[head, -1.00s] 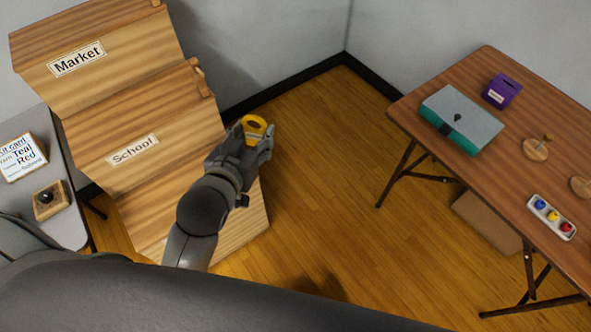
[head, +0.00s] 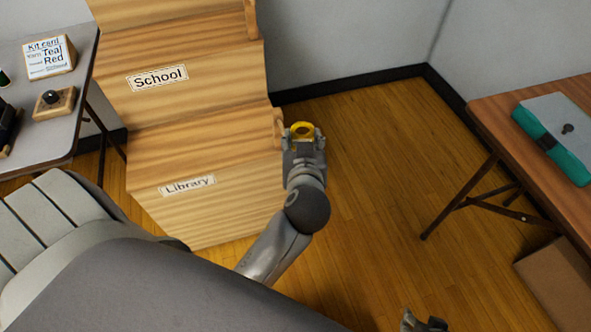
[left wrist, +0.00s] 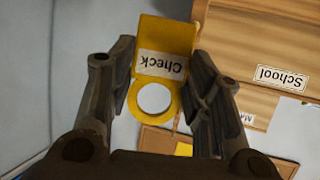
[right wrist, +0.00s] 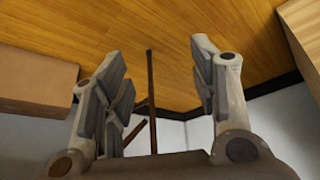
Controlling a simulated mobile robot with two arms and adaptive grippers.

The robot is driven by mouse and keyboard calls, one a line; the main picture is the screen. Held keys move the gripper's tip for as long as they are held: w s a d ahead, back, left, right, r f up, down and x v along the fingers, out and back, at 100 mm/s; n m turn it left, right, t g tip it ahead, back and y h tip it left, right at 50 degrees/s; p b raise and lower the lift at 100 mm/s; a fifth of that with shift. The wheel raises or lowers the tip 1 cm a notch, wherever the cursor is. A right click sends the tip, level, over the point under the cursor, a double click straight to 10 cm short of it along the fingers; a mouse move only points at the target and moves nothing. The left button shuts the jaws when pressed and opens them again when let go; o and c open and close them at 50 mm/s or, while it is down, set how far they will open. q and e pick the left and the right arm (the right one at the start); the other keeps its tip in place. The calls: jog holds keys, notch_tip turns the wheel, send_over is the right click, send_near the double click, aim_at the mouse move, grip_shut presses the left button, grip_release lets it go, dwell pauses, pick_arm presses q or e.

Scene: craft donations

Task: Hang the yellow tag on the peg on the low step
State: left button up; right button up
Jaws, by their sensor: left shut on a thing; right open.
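My left gripper (head: 304,145) is shut on the yellow tag (head: 302,129), just right of the low step (head: 220,140), labelled Library. In the left wrist view the tag (left wrist: 165,32) lies between the fingers (left wrist: 163,70); it has a round hole and a "Check" label. A wooden peg piece (head: 278,125) stands at the low step's right edge, close to the left of the tag. They look apart, but the depth between them is hard to tell. My right gripper (right wrist: 160,75) is open and empty; its tip (head: 425,322) shows at the head view's bottom edge.
The School step (head: 180,90) rises behind the low step, with its own wooden piece (head: 250,18) at the right edge. A grey table (head: 75,125) stands left and a brown table (head: 500,110) right. A cardboard-coloured box (head: 560,265) is on the floor. Open floor (head: 380,160) lies between.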

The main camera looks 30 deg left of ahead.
pick_arm(q)
notch_tip(320, 180, down, 9)
jog(key=a+n+g+y+b, duration=0.2)
jog(key=n+g+y+b, duration=0.15)
jog(key=b, duration=0.65)
jog(key=shift+t, duration=0.35)
jog(key=shift+w+a+f+b, duration=0.1)
jog(key=shift+w+a+b, duration=0.3)
jog(key=shift+w+a, duration=1.2)
jog(key=shift+w+a+f+b, duration=0.1)
jog(key=shift+w+a+b, duration=0.25)
jog(key=shift+w+a, duration=1.15)
jog(key=shift+w+a+f+h, duration=0.15)
jog(key=shift+a+f+h, duration=0.15)
jog(key=shift+a, duration=0.45)
jog(key=shift+f, duration=0.1)
pick_arm(e)
jog(key=w+a+r+t+y, duration=0.1)
jog(key=w+a+r+t, duration=0.2)
jog(key=w+r+t, duration=0.4)
notch_tip(320, 180, up, 6)
jog(key=shift+w+y, duration=0.35)
jog(key=shift+y, duration=0.05)
jog(key=shift+s+d+f, duration=0.2)
jog(key=shift+s+f, duration=0.05)
jog(key=shift+f, duration=0.05)
pick_arm(q)
jog(key=o, duration=0.8)
jog(key=shift+o, duration=0.2)
